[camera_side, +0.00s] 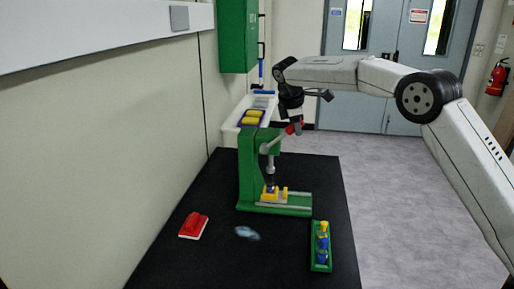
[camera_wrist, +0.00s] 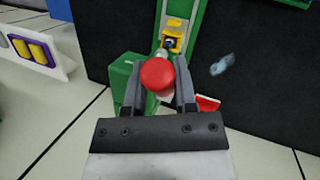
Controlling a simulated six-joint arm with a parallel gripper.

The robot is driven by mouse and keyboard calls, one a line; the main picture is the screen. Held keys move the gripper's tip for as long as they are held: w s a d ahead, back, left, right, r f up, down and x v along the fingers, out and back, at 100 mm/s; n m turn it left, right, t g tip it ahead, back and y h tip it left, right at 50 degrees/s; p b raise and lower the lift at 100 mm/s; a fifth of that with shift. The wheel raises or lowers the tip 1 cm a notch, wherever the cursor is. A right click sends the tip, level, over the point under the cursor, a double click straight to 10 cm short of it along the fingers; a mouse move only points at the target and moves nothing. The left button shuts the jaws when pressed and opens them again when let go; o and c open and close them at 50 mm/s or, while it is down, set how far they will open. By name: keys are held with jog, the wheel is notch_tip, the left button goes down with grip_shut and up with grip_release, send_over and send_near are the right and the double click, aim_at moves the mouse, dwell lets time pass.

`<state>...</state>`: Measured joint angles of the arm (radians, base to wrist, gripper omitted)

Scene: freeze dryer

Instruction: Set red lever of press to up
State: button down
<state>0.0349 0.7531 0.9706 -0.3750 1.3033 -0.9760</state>
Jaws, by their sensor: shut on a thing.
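The green press (camera_side: 250,170) stands on the black table, and its top also shows in the wrist view (camera_wrist: 124,75). Its grey lever arm (camera_side: 274,142) slants up and to the right from the press head, ending in a red knob (camera_side: 291,129). In the wrist view the round red knob (camera_wrist: 158,74) sits between the two fingers. My gripper (camera_side: 296,122) is shut on the red lever at this knob; it also shows in the wrist view (camera_wrist: 159,92). A yellow holder (camera_side: 281,193) sits on the press base under the ram.
A green rack with blue and yellow pieces (camera_side: 313,258), a red-and-white block (camera_side: 193,226) and a crumpled pale blue item (camera_side: 247,233) lie on the table (camera_side: 180,255). A white tray with yellow pieces (camera_side: 230,130) is behind the press. A green cabinet (camera_side: 237,35) hangs on the wall.

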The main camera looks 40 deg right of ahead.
jog(key=shift+w+a+r+g+h, duration=0.5)
jog(key=shift+w+a+r+h, duration=0.1)
jog(key=shift+r, duration=0.1)
jog(key=shift+w+a+r+n+g+h, duration=0.25)
jog(key=shift+a+r+n+g+h, duration=0.05)
jog(key=shift+r+g+h, duration=0.1)
dwell(0.5)
jog(key=shift+c, duration=2)
grip_release()
jog(key=shift+s+d+f+t+y, duration=0.4)
